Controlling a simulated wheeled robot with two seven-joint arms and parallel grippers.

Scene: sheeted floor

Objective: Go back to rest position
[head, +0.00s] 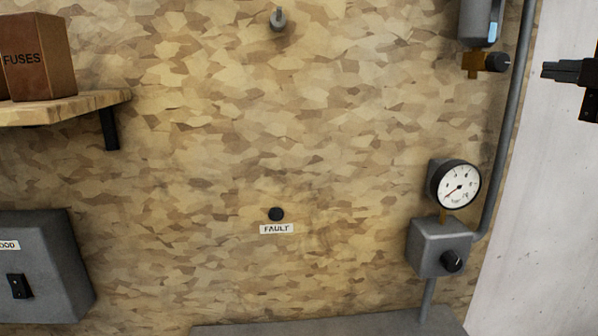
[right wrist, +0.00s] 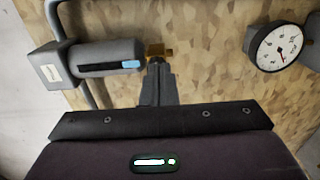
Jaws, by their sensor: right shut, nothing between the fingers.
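My right gripper (head: 546,70) comes in from the right edge in the head view, in front of the pale wall. Its dark fingers are together with nothing held. In the right wrist view my right gripper (right wrist: 157,72) points at the brass valve fitting (right wrist: 160,50); its fingertips overlap the lower part of the fitting in the picture, and I cannot tell if they touch. In the head view the fitting's black knob (head: 497,62) lies left of the fingertips, with a visible gap across the picture. My left gripper is not in view.
A pressure gauge (head: 458,187) sits above a grey box (head: 436,247) with a black knob. A grey pipe (head: 513,110) runs down the right. At left are a wooden shelf (head: 105,101) with a fuses box (head: 38,57) and a grey switch box (head: 48,262). The middle wall is mostly clear.

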